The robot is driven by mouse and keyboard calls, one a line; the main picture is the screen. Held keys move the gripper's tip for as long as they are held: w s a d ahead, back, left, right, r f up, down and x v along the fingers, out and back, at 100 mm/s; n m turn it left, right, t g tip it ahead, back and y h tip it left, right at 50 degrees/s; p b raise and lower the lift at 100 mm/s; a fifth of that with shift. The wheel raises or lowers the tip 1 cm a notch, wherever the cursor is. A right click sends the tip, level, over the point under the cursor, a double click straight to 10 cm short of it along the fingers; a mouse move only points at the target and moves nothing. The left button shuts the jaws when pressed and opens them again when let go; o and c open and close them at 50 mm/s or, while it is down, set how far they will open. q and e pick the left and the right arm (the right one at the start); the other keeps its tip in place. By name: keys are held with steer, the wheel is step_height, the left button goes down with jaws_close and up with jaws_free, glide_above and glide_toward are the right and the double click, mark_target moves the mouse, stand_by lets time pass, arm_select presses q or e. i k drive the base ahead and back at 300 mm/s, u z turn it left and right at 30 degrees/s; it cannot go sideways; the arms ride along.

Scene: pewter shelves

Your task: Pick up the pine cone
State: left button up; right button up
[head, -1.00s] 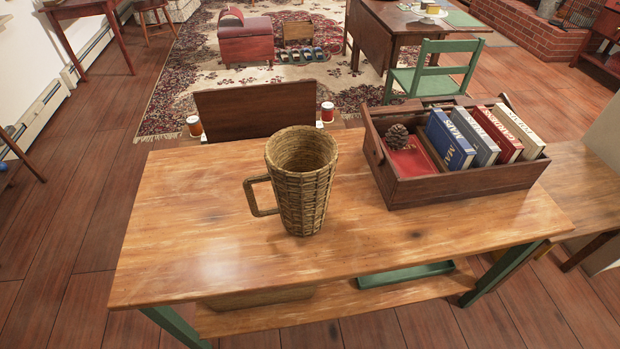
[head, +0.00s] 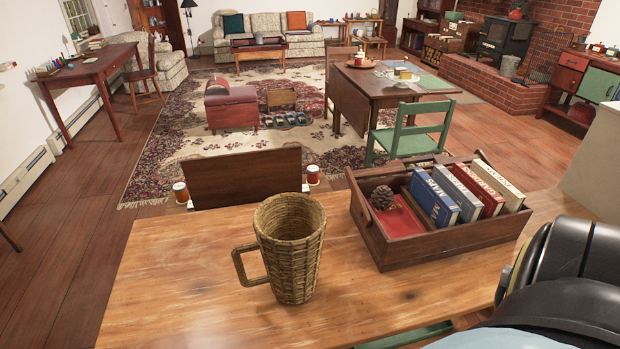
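The pine cone (head: 382,197) is small, brown and scaly. It sits inside a dark wooden box (head: 401,250) on the wooden table, in the box's left part, beside or on a flat red item (head: 402,219). Several upright books (head: 462,194) fill the right part of the box, beside the pine cone. A black part of my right arm comes in at the lower right, to the right of the box. Its gripper is outside the view. My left gripper is also not in view.
A tall wicker mug (head: 289,250) stands on the table (head: 190,270), left of the box. The table's left and front right areas are clear. A dark wooden panel (head: 243,177) stands behind the table, and a green chair (head: 415,135) is beyond the box.

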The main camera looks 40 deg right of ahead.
mark_target(382, 199)
steer(key=u, duration=1.55)
steer(key=k, duration=1.6)
steer(key=z, duration=2.1)
steer(key=i, duration=0.5)
steer(key=u, duration=0.1)
